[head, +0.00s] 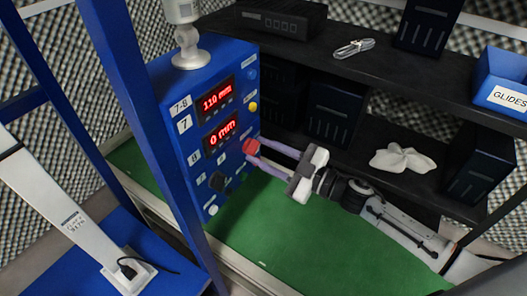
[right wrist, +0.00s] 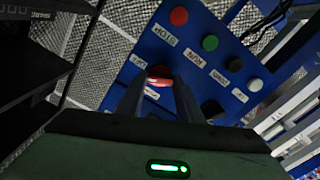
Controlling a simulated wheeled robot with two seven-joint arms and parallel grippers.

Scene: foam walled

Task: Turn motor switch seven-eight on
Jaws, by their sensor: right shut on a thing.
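My left gripper is not in view.
The box has red displays reading 110 mm (head: 215,100) and 0 mm (head: 221,134). A black knob (head: 217,181) and a yellow button (head: 253,106) are near. In the wrist view, red (right wrist: 179,16) and green (right wrist: 210,42) buttons are beside the fingers. A blue post (head: 150,150) stands left.

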